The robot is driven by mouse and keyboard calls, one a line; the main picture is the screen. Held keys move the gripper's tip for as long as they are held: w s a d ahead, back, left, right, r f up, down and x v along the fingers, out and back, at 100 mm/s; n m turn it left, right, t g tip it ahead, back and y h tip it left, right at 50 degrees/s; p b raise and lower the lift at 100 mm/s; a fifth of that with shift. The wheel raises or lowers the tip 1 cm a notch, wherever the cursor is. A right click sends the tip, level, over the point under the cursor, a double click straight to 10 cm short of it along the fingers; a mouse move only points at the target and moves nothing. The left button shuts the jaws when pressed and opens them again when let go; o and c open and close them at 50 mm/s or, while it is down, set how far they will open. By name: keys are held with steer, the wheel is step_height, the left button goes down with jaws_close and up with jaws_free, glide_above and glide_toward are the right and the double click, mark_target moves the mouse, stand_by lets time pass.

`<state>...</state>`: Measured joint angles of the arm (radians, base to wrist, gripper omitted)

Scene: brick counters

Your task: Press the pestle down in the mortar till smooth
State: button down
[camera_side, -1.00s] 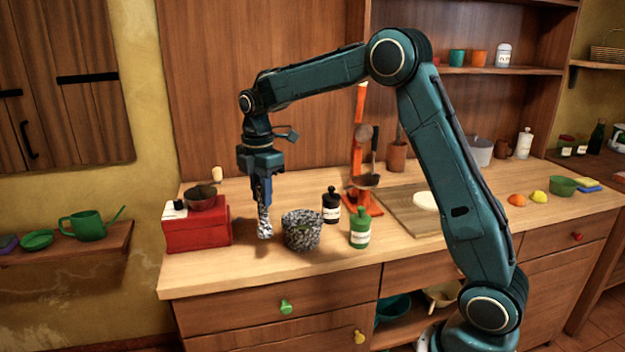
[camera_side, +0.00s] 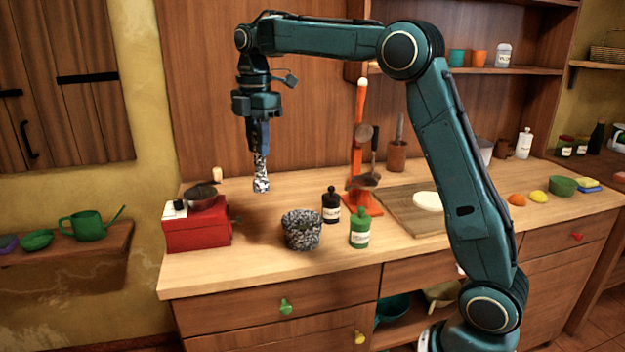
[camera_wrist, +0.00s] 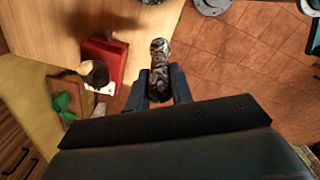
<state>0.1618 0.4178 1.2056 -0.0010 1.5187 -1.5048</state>
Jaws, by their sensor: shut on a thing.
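A speckled black-and-white mortar (camera_side: 302,231) stands upright on the wooden counter. My gripper (camera_side: 260,152) is shut on the speckled pestle (camera_side: 261,180), which hangs nearly upright in the air. The pestle is up and to the left of the mortar in the side view, clear of it. In the wrist view the pestle (camera_wrist: 160,62) sits between my gripper's two fingers (camera_wrist: 160,88). The inside of the mortar is hidden in the side view.
A red box-shaped appliance (camera_side: 197,230) with a dark pan on top stands left of the mortar. A black bottle (camera_side: 331,207) and a green bottle (camera_side: 360,230) stand close on its right. An orange stand (camera_side: 359,140) rises behind. The counter front is clear.

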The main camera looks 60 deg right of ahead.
stand_by(0.4)
steer(key=s+d+f, duration=0.3)
steer(key=d+f, duration=0.5)
steer(key=d, duration=0.2)
steer(key=shift+f, duration=0.15)
step_height(320, 180, down, 8)
stand_by(1.1)
steer(key=shift+f, duration=0.1)
stand_by(1.0)
steer(key=shift+f, duration=0.85)
steer(key=shift+r, duration=0.15)
